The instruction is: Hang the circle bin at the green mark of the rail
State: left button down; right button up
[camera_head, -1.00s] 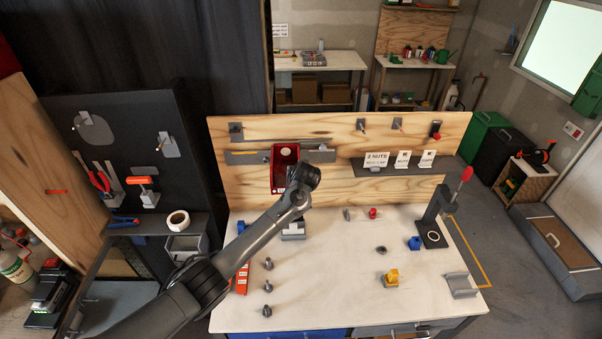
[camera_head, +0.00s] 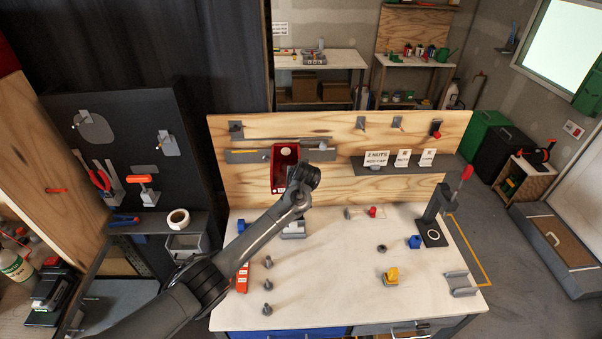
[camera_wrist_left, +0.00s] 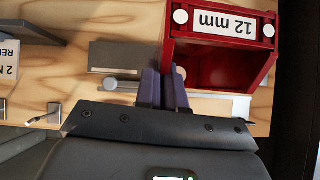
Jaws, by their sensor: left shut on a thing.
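The red bin (camera_head: 284,181) is up at the plywood back panel, in front of the grey rail (camera_head: 240,156). A pale round spot shows inside it in the head view. In the left wrist view the bin (camera_wrist_left: 222,68) appears upside down, with a "12 mm" label and round white dots beside it. My left gripper (camera_wrist_left: 164,88) is shut on the bin's side wall; in the head view my arm hides the fingertips. I cannot make out the green mark. Whether the bin touches the rail is unclear. My right gripper is in neither view.
A shelf with small signs (camera_head: 376,168) is on the panel to the right. The white table (camera_head: 330,285) below holds several small parts, a yellow piece (camera_head: 391,275) and a press with a red handle (camera_head: 435,220). The table's middle is largely clear.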

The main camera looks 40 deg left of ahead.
pick_arm(q)
jog(key=shift+f, duration=0.25)
jog(key=shift+f+b, duration=0.4)
jog(key=shift+f, duration=0.1)
jog(key=c, duration=1.2)
grip_release()
jog(key=shift+o, duration=0.2)
